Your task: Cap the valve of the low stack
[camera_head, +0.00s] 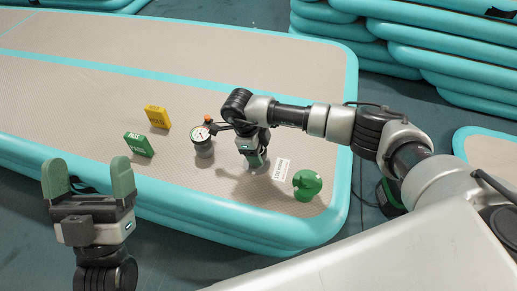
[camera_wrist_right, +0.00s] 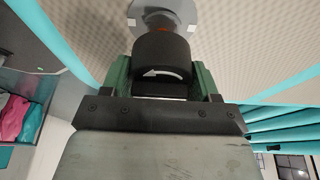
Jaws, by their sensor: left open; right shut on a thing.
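The low stack (camera_head: 90,98) is a beige mat with turquoise sides. My right gripper (camera_head: 257,160) points down over its near right part. In the right wrist view my right gripper (camera_wrist_right: 162,80) is shut on a black cap (camera_wrist_right: 160,58) with a white curved arrow. In the head view the cap and valve are not clearly seen.
On the mat stand a black gauge (camera_head: 203,143) with an orange top, a green block (camera_head: 139,145), a yellow block (camera_head: 157,117) and a green rounded object (camera_head: 307,184). A white label (camera_head: 281,169) lies near the gripper. Taller stacks (camera_head: 440,45) stand at the back right.

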